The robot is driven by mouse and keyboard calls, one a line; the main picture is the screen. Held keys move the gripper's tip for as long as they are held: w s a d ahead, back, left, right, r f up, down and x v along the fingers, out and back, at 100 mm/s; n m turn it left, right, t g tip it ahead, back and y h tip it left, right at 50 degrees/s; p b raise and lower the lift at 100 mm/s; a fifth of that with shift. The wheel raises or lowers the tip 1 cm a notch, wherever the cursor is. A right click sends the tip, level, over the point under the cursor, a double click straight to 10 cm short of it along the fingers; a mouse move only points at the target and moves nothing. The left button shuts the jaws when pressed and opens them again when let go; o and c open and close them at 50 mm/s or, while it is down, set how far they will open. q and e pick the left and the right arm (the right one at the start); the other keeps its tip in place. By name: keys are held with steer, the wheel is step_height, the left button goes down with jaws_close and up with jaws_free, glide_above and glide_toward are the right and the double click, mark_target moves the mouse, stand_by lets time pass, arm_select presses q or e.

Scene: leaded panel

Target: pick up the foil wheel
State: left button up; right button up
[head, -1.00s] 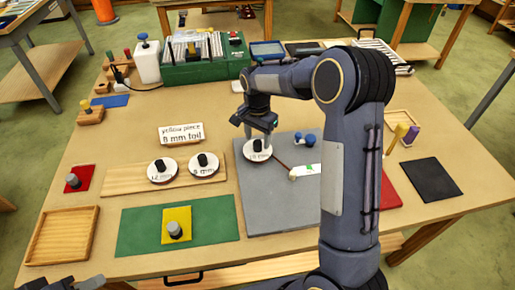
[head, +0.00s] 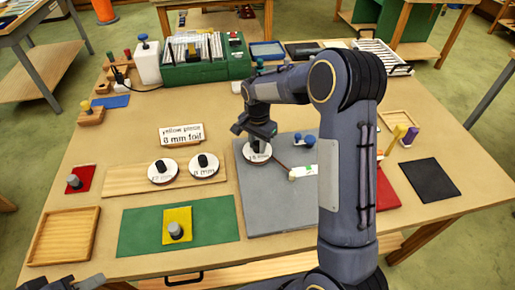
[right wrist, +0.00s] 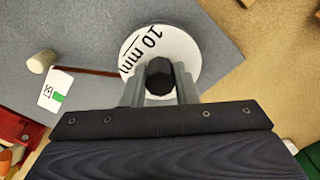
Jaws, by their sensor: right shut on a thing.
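A round white wheel marked 10 mm (head: 257,158) with a black knob is at the upper left of the grey mat (head: 275,205). It also shows in the right wrist view (right wrist: 188,50). My right gripper (head: 258,144) is over it, its fingers shut on the black knob (right wrist: 160,78). The wheel looks level; I cannot tell if it is clear of the mat. Two similar wheels, one on the left (head: 163,178) and one on the right (head: 203,172), sit on a wooden board. Part of my left gripper (head: 82,284) shows at the bottom left edge; its fingertips are unclear.
A sign (head: 182,134) reads "yellow piece 8 mm foil". A yellow square (head: 177,213) with a grey-knobbed weight lies on a green mat (head: 138,232). A blue-knobbed thing (head: 304,139) and a thin rod with a pale end (head: 292,177) lie near the held wheel.

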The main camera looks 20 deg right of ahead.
steer(key=shift+r, duration=0.1)
steer(key=shift+r, duration=0.6)
steer(key=s+d+r+b, duration=0.3)
steer(key=s+r+b, duration=0.1)
steer(key=s+r, duration=0.7)
steer(key=s, duration=0.2)
steer(key=shift+s+d+r, duration=0.15)
steer(key=shift+s+r, duration=0.2)
